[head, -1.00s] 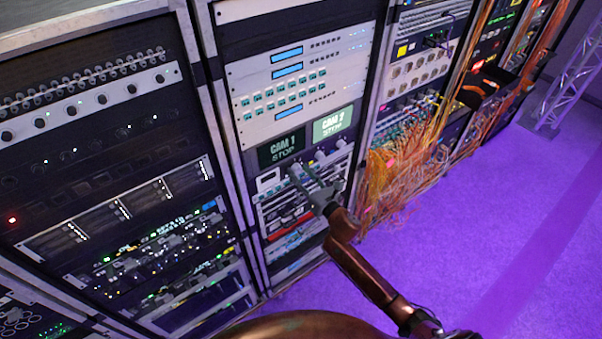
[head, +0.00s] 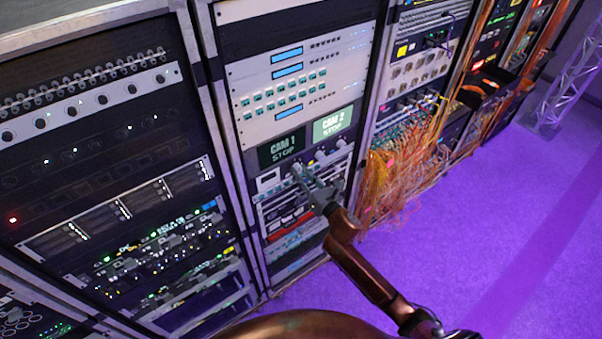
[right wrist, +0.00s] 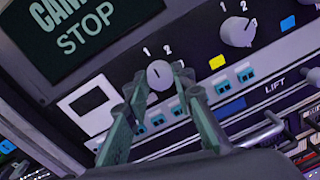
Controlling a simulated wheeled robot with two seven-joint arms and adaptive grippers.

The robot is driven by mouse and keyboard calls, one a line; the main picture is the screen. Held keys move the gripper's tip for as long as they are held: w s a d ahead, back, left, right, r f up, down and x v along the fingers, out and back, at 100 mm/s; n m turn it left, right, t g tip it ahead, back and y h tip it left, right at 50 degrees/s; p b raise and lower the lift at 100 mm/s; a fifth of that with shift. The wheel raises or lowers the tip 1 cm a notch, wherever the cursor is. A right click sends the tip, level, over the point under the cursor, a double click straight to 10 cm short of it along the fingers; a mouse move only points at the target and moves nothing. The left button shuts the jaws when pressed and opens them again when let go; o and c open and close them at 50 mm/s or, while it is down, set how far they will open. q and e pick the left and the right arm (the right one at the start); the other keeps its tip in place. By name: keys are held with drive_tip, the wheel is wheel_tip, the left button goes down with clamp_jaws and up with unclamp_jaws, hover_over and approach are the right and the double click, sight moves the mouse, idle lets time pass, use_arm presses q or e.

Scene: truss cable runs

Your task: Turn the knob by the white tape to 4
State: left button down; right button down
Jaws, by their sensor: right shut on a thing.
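A pale round knob (right wrist: 159,78) on the dark panel sits between the two fingers of my right gripper (right wrist: 160,72) in the right wrist view. The fingers are shut on its sides. The numbers 1 and 2 show above it; its short pointer mark faces upward, near the 1. Other numbers are hidden behind the fingers. In the head view my right gripper (head: 299,171) reaches the panel below the CAM 1 screen (head: 281,148). My left gripper is not in view.
A second knob (right wrist: 238,32) is up and right, with yellow tape (right wrist: 217,61) beside it. Blue tape (right wrist: 288,23) lies further right. A white rectangle (right wrist: 92,101) is left of the held knob. Orange cables (head: 392,180) hang right of my arm; purple floor is clear.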

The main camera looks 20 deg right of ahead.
drive_tip(key=m+p, duration=0.1)
drive_tip(key=m, duration=0.2)
drive_tip(key=shift+r, duration=0.15)
drive_tip(key=m+p, duration=0.2)
drive_tip(key=m, duration=0.3)
drive_tip(key=m+p, duration=0.1)
drive_tip(key=m, duration=0.2)
drive_tip(key=shift+r+g+p, duration=0.1)
drive_tip(key=shift+g+p, duration=0.2)
drive_tip(key=shift+p, duration=0.05)
drive_tip(key=m+p, duration=0.1)
drive_tip(key=m, duration=0.2)
drive_tip(key=shift+d+m, duration=0.1)
drive_tip(key=shift+m, duration=0.3)
drive_tip(key=m+p, duration=0.1)
drive_tip(key=m, duration=0.2)
drive_tip(key=shift+y+p, duration=0.35)
drive_tip(key=shift+y, duration=0.05)
drive_tip(key=m+p, duration=0.1)
drive_tip(key=m, duration=0.2)
drive_tip(key=shift+m, duration=0.4)
drive_tip(key=m+p, duration=0.1)
drive_tip(key=m, duration=0.2)
drive_tip(key=shift+d+y, duration=0.1)
drive_tip(key=shift+y, duration=0.2)
drive_tip(key=shift+m+p, duration=0.3)
drive_tip(key=shift+m, duration=1.4)
drive_tip(key=shift+f, duration=0.2)
